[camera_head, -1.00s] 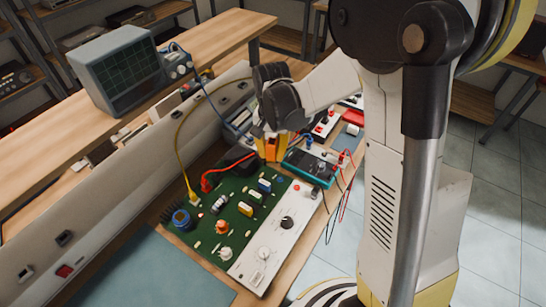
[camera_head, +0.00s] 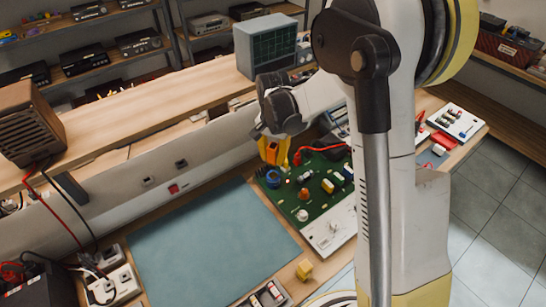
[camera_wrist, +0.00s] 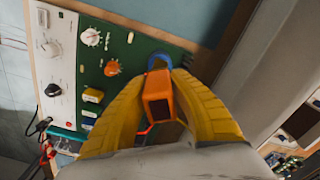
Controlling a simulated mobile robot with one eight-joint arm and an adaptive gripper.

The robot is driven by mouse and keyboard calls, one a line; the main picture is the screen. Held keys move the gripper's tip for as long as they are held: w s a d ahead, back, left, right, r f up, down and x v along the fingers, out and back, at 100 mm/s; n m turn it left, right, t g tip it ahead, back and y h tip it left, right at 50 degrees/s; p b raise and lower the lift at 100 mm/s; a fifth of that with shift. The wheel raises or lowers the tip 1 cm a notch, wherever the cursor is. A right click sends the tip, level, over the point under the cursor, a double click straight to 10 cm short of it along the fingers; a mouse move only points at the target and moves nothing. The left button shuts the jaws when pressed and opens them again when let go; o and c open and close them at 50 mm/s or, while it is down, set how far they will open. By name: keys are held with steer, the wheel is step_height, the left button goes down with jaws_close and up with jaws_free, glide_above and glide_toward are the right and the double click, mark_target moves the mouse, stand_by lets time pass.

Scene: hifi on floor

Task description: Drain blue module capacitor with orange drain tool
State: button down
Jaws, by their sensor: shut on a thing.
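My gripper (camera_head: 272,150) has yellow fingers and is shut on the orange drain tool (camera_wrist: 158,95), a boxy orange piece. In the wrist view the tool sits between the two fingertips. In the head view the orange tool shows just behind the green circuit board (camera_head: 318,190) and close to its left end. A round blue part (camera_head: 273,178) stands at that end. In the wrist view this blue part (camera_wrist: 160,61) shows just beyond the tool, partly hidden by it. I cannot tell whether they touch. A smaller blue component (camera_head: 348,172) sits farther right on the board.
A white control panel (camera_head: 332,228) with knobs edges the board. A clear blue-grey mat (camera_head: 205,245) lies left of it. A grey upright panel (camera_head: 170,170) runs behind, with an oscilloscope (camera_head: 266,46) beyond.

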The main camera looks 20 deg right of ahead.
mark_target(273, 175)
steer(key=shift+f+b, duration=2.15)
steer(key=shift+f, duration=1.05)
stand_by(4.5)
